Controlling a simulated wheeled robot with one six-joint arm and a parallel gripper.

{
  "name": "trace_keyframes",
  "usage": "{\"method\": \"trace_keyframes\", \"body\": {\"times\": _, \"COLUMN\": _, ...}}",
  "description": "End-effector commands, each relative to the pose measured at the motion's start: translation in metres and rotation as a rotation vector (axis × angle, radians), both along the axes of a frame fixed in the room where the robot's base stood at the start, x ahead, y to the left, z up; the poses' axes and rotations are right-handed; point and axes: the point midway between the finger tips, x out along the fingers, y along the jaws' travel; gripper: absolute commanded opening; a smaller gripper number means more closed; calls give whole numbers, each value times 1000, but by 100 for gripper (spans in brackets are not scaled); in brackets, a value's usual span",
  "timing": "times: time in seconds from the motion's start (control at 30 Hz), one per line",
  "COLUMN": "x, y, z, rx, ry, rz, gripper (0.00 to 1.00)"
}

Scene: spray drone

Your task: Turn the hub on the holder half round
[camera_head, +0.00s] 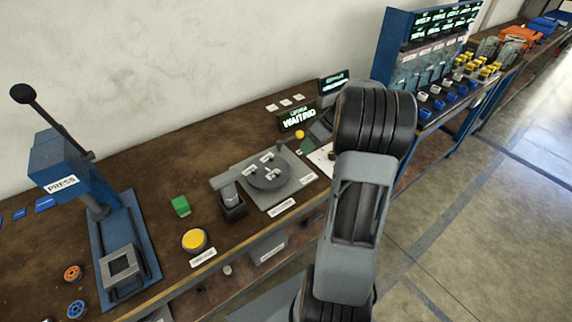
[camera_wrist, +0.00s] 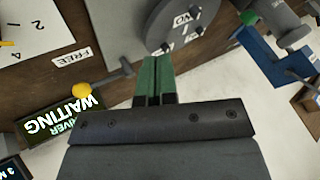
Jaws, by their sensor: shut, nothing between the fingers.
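The holder is a grey square plate (camera_head: 291,190) on the brown bench, with a round grey disc (camera_head: 262,181) on it that I take to be the hub. Several small light pieces stand on the disc. In the wrist view the disc (camera_wrist: 158,27) is at the top, partly cut off, with pale marks and pegs on its face. My gripper (camera_wrist: 156,58) has green fingers shut together and empty. Its tips are just below the disc's edge in that picture; I cannot tell whether they touch it. In the head view my arm covers part of the bench, and the gripper is not clearly visible.
A lit WAITING sign (camera_head: 298,118) and yellow ball (camera_head: 299,134) stand behind the holder. A blue rack (camera_head: 395,45) stands right.

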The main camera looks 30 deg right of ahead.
Motion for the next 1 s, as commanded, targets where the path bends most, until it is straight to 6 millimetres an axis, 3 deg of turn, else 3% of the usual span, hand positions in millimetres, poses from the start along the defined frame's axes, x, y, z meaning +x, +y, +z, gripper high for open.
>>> {"method": "trace_keyframes", "body": {"times": 0.33, "x": 13, "y": 38, "z": -51, "rx": 2, "ry": 5, "rz": 3, "gripper": 0}}
{"method": "trace_keyframes", "body": {"times": 0.6, "x": 4, "y": 67, "z": -49, "rx": -1, "ry": 3, "rz": 2, "gripper": 0}}
{"method": "trace_keyframes", "body": {"times": 1.0, "x": 1, "y": 75, "z": -51, "rx": -2, "ry": 2, "rz": 0, "gripper": 0}}
